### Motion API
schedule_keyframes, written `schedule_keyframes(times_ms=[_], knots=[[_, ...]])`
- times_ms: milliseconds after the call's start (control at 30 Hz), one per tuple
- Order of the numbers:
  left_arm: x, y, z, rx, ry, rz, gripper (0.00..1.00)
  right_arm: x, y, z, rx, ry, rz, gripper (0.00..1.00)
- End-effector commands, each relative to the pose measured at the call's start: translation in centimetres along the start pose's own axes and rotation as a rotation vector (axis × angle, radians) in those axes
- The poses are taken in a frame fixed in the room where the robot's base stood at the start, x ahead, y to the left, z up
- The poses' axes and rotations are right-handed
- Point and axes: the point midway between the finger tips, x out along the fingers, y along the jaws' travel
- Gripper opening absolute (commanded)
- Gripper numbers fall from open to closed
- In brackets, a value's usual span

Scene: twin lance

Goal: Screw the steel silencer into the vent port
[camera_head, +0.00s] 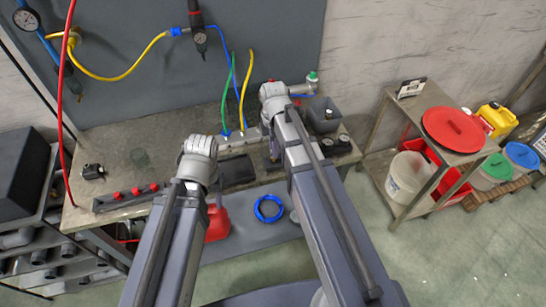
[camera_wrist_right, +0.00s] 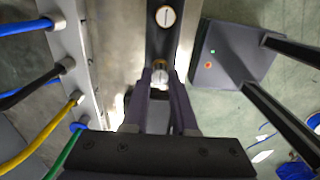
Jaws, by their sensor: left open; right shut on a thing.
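In the right wrist view my right gripper (camera_wrist_right: 160,80) points at the bench with its two dark fingers closed on a small bright metal part, the steel silencer (camera_wrist_right: 159,74). Only a bit of the silencer shows between the fingers. A metal block with hose fittings (camera_wrist_right: 82,75) lies left of the fingers, apart from them. I cannot pick out the vent port. In the head view the right arm's wrist (camera_head: 272,91) is over the back of the bench. My left gripper (camera_head: 199,160) is over the bench's front part, open, its fingers mostly hidden by its wrist.
Blue, black, yellow (camera_wrist_right: 40,118) and green hoses run into the block. A dark box (camera_wrist_right: 232,55) is at right in the wrist view. The bench (camera_head: 110,150) carries a rack with red knobs (camera_head: 128,195) and a grey bin (camera_head: 323,117). A side shelf (camera_head: 420,105) stands at right.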

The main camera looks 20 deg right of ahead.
Motion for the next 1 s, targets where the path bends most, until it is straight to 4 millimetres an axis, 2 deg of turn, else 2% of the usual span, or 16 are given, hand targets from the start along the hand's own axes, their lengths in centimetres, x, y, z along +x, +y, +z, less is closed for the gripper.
schedule_keyframes(times_ms=[600,900,1000], knots=[[-3.1,-0.3,0.2,0.0,0.0,0.0,0.5,-3.1,0.0,0.0,0.0,0.0,0.0,0.0],[-3.1,-0.3,0.2,0.0,0.0,0.0,0.5,-3.1,0.0,0.0,0.0,0.0,0.0,0.0],[-2.5,-0.2,0.1,0.001,0.0,0.0,0.5,-2.5,0.0,0.0,0.0,0.0,0.0,0.0]])
